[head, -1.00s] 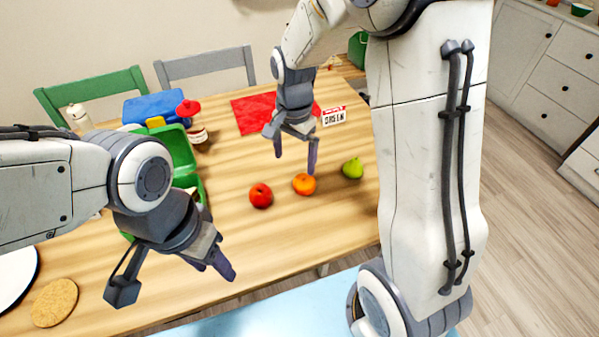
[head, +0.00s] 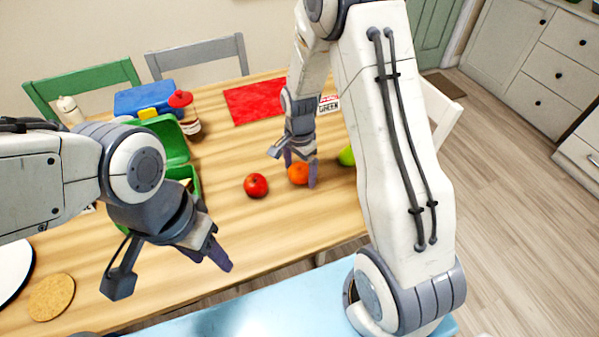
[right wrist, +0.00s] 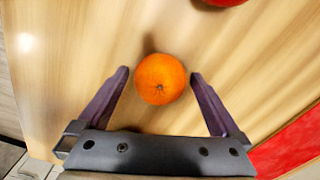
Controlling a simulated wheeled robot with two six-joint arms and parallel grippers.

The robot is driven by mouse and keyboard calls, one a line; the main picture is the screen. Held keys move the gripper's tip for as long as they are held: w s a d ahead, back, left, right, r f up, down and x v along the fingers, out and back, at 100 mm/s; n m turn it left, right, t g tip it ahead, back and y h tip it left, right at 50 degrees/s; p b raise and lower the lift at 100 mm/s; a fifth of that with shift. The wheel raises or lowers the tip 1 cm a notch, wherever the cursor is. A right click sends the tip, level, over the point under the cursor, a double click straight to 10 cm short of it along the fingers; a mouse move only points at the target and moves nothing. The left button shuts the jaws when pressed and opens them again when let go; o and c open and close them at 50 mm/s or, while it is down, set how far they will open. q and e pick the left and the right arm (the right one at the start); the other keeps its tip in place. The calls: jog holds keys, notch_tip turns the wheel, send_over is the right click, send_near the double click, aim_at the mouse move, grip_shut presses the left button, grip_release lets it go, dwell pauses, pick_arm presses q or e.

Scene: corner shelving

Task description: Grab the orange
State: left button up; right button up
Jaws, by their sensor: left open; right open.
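The orange (head: 298,174) rests on the wooden table (head: 240,230), between a red apple and a green pear. My right gripper (head: 301,174) is open just over it. In the right wrist view the orange (right wrist: 160,79) sits between and slightly beyond the tips of the open right gripper (right wrist: 160,74), with a gap on each side. My left gripper (head: 218,258) is open and empty over the near left part of the table, away from the fruit.
The red apple (head: 256,185) is left of the orange; the pear (head: 347,156) is right, partly hidden by my right arm. A green box (head: 170,140), a red-capped jar (head: 187,118), a red mat (head: 255,101) and a cork coaster (head: 51,297) are also on the table.

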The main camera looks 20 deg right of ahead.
jog(key=c, duration=1.3)
jog(key=shift+r, duration=0.1)
